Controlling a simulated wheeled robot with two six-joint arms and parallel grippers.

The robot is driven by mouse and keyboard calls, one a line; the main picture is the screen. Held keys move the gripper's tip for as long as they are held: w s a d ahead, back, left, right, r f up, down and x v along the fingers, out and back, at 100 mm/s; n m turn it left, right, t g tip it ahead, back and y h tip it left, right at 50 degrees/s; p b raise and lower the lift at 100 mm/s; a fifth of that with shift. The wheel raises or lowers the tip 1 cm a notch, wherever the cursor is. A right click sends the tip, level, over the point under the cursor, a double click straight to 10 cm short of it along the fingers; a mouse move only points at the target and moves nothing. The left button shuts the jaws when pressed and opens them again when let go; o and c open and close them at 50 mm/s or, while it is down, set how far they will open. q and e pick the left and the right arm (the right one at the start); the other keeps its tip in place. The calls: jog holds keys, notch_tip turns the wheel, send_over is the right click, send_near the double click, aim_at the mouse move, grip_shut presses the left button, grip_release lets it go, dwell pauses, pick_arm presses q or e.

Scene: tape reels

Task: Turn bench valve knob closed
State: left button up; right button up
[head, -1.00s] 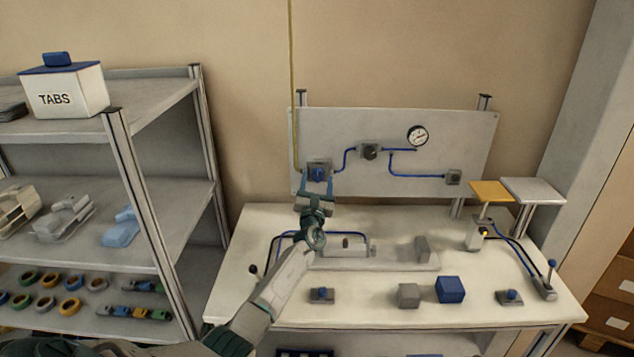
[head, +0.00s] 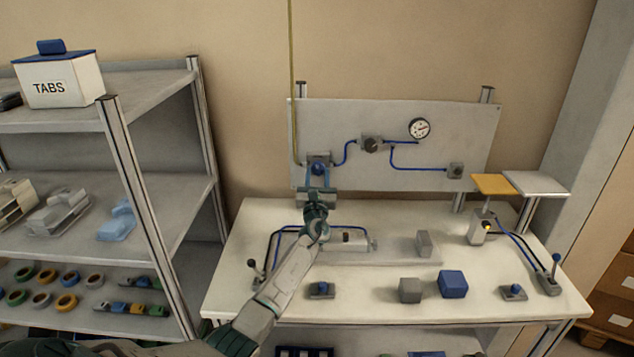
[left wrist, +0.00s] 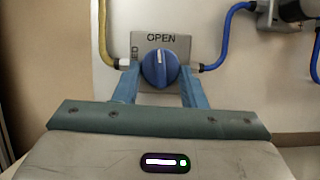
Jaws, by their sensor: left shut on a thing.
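The round blue valve knob (head: 318,168) sits on a grey plate at the left of the upright panel. In the left wrist view the knob (left wrist: 159,68) has a raised grip that stands about upright, its pale mark near the top under the word OPEN. A partly hidden sideways label ending in "ED" is at the plate's left. My left gripper (left wrist: 158,84) has one blue finger on each side of the knob and is shut on it. In the head view the left gripper (head: 318,175) reaches up to the panel from below. My right gripper is not in view.
The panel (head: 250,0) is absent at that edge; a yellow hose (head: 292,60) runs down to the valve. Blue tubing leads right to another dark knob (head: 371,144) and a gauge (head: 420,128). The bench (head: 370,300) holds grey and blue blocks. A shelf (head: 150,210) stands left.

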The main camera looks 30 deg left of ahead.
pick_arm(q)
jog(key=n+g+y+b, duration=0.1)
jog(key=n+b, duration=0.2)
jog(key=n, duration=0.1)
jog(key=n+g+y+b, duration=0.1)
jog(key=n+g+b, duration=0.1)
jog(key=n+b, duration=0.1)
jog(key=d+n+g+y+b, duration=0.1)
jog(key=n+y+b, duration=0.1)
jog(key=n, duration=0.3)
jog(key=shift+w+n+g+b, duration=0.25)
jog(key=shift+n+g+b, duration=0.15)
jog(key=shift+b, duration=0.1)
jog(key=shift+n+g+b, duration=0.6)
jog(key=shift+n, duration=0.6)
jog(key=n+g+b, duration=0.1)
jog(key=n, duration=0.1)
jog(key=shift+r+n, duration=0.2)
jog(key=shift+n, duration=0.5)
jog(key=shift+r+n+g, duration=0.1)
jog(key=shift+n+g, duration=0.2)
jog(key=shift+n+g+b, duration=0.3)
jog(key=shift+n+b, duration=0.15)
jog(key=shift+n, duration=0.45)
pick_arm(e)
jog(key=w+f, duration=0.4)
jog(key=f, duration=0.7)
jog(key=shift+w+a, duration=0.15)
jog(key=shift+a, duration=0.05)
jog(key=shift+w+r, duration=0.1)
